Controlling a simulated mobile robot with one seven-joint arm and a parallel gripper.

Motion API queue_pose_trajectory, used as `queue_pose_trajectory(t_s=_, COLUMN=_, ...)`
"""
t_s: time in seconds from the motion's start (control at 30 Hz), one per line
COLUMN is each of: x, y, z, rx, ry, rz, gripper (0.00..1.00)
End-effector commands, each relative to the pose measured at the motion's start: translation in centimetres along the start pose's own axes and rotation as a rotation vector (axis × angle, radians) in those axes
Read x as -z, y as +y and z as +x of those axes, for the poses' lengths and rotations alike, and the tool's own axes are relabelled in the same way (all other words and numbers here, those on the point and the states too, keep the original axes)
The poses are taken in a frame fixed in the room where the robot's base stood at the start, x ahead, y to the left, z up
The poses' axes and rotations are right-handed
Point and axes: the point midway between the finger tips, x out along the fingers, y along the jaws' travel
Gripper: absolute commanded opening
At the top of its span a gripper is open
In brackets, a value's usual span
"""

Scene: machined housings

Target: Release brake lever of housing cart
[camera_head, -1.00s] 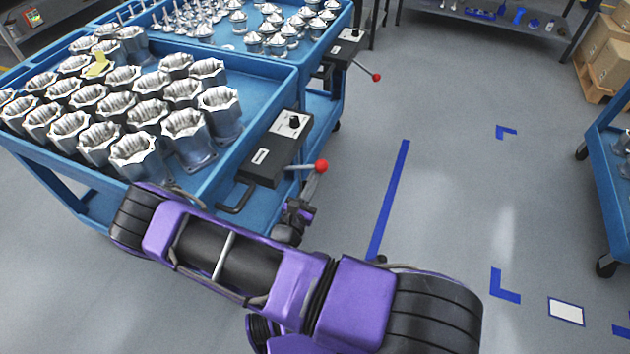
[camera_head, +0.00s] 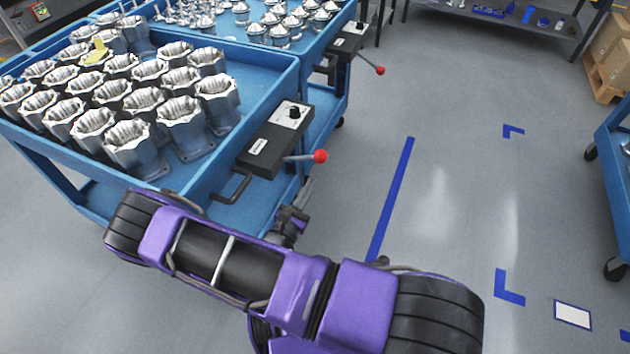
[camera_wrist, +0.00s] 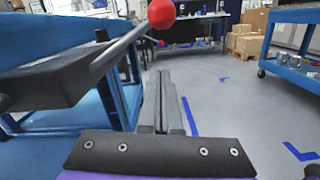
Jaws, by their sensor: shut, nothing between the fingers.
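The housing cart (camera_head: 292,78) is blue and holds rows of metal housings (camera_head: 135,150). A black brake box (camera_head: 275,140) with a dial sits at its end. From it a metal brake lever (camera_head: 300,158) sticks out to the right, ending in a red ball (camera_head: 320,156). In the wrist view the rod slants up to the red ball (camera_wrist: 161,12), at the top. My gripper (camera_wrist: 160,80) is shut and empty, below the ball and right of the box. In the head view my gripper (camera_head: 306,186) is under the lever, partly hidden by my arm; contact is not visible.
A second blue cart (camera_head: 345,95) with a similar red-ended lever (camera_head: 380,70) stands behind. Another cart (camera_head: 608,150) is at the right. The floor between, with blue tape (camera_head: 392,195), is clear. A black handle (camera_head: 232,190) juts below the brake box.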

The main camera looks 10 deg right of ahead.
Motion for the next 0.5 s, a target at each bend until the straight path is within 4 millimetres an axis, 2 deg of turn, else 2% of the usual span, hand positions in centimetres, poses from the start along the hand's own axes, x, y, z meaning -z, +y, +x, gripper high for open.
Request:
queue_pose_trajectory(t_s=0.03, x=-0.3, y=0.3, z=-1.5, rx=-0.006, ry=0.004, rz=0.000, gripper=0.00)
queue_pose_trajectory(t_s=0.2, x=-0.3, y=0.2, z=-5.1, rx=-0.005, ry=0.002, rz=0.001, gripper=0.00)
queue_pose_trajectory(t_s=0.33, x=-0.3, y=0.1, z=-7.0, rx=-0.004, ry=0.002, rz=0.001, gripper=0.00)
queue_pose_trajectory(t_s=0.5, x=-0.4, y=0.1, z=-8.2, rx=-0.003, ry=0.000, rz=0.001, gripper=0.00)
